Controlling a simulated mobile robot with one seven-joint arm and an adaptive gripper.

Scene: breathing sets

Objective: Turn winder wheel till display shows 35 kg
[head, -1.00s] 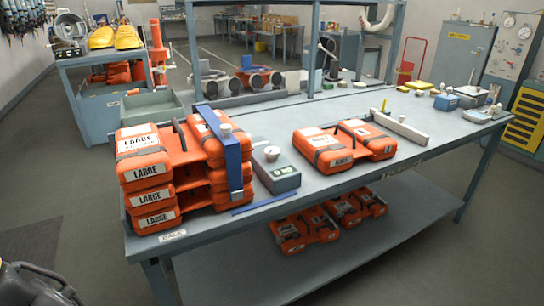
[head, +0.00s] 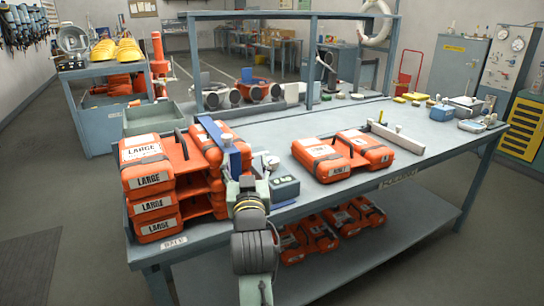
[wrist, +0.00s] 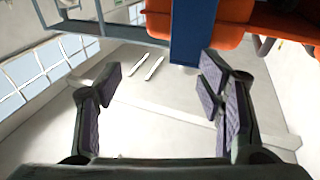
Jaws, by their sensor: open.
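A pale round knob (head: 271,162) shows behind my arm. I cannot tell which part is the winder wheel. My gripper (wrist: 163,90) is open and empty in the wrist view, its fingers apart below the blue bar (wrist: 193,32). In the head view my arm hides the bar's lower end.
Another orange case (head: 343,155) lies on the grey table (head: 415,150), right of the box. A pale bar (head: 398,138) lies beyond it. More orange cases (head: 345,222) lie on the lower shelf. Floor in front of the table is clear.

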